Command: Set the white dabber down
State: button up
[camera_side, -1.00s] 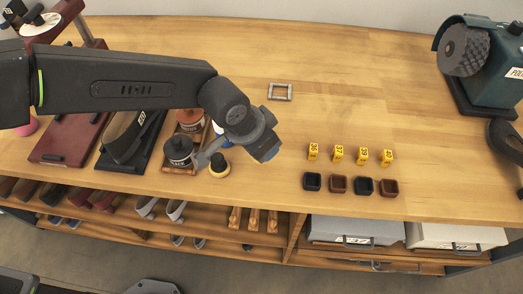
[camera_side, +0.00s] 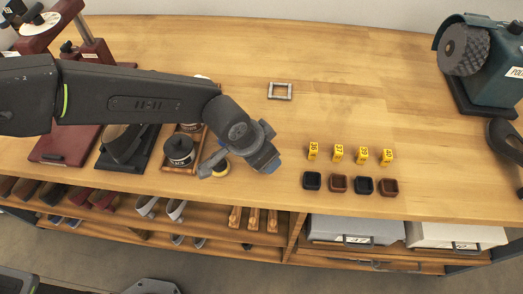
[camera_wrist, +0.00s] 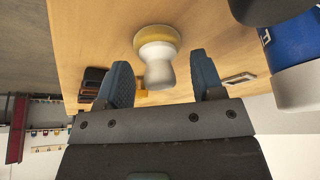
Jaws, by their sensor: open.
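The white dabber (camera_wrist: 158,62) has a pale waisted handle and a yellow pad. In the wrist view it stands upright, pad down on the wooden bench top, handle toward me. My gripper (camera_wrist: 160,68) is open, with one blue-grey finger on each side of the handle and a visible gap on both sides. In the side view only the dabber's yellow part (camera_side: 221,171) shows, near the bench's front edge. My gripper (camera_side: 211,164) covers most of it there.
A blue bottle (camera_wrist: 291,42) is close on the right in the wrist view. Yellow number blocks (camera_side: 338,154) and small dark trays (camera_side: 338,184) lie to the right.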

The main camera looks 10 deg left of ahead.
jog(key=shift+r, duration=0.1)
jog(key=shift+r, duration=0.35)
jog(key=v, duration=1.1)
jog(key=shift+s+a+r, duration=0.15)
jog(key=shift+r, duration=0.05)
jog(key=s+a+r+n+t, duration=0.1)
jog(key=a+r, duration=0.3)
jog(key=a, duration=0.3)
jog(key=a+r+n+y, duration=0.15)
jog(key=a+r, duration=0.25)
jog(key=a, duration=0.4)
jog(key=s+a+r+n+t+h, duration=0.1)
jog(key=a+r+n, duration=0.1)
jog(key=a+r, duration=0.35)
jog(key=s+a+f+n+y, duration=0.2)
jog(key=s+a+f+n, duration=0.1)
jog(key=s+a, duration=1)
jog(key=a+n, duration=0.1)
jog(key=a, duration=0.3)
jog(key=shift+s+a+y, duration=0.2)
jog(key=shift+y, duration=0.15)
jog(key=shift+n, duration=0.25)
